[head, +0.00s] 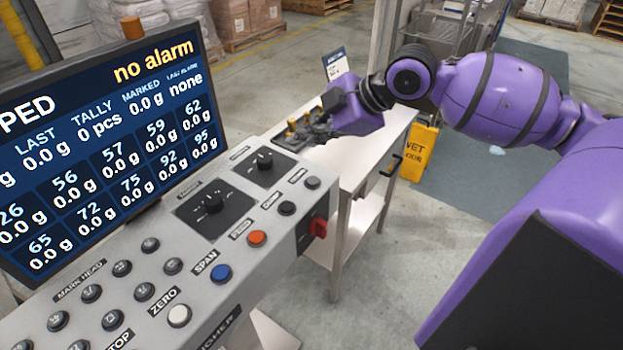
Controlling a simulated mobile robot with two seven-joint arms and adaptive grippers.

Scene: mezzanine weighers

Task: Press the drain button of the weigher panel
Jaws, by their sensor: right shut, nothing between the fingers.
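The weigher panel (235,205) is a grey sloped console running from the lower left to the centre. The labels beside the last three are too small to read surely, so I cannot tell which is the drain button. My right gripper (290,132) is shut and empty, beyond the panel's far end and apart from the buttons. My left gripper is out of view.
A screen (110,120) reading "no alarm" stands behind the panel. Two dark knobs (213,203) (264,160) sit on its top, and a red switch (318,227) juts from its end. A white side table (375,150) and yellow wet-floor sign (418,150) stand beyond.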

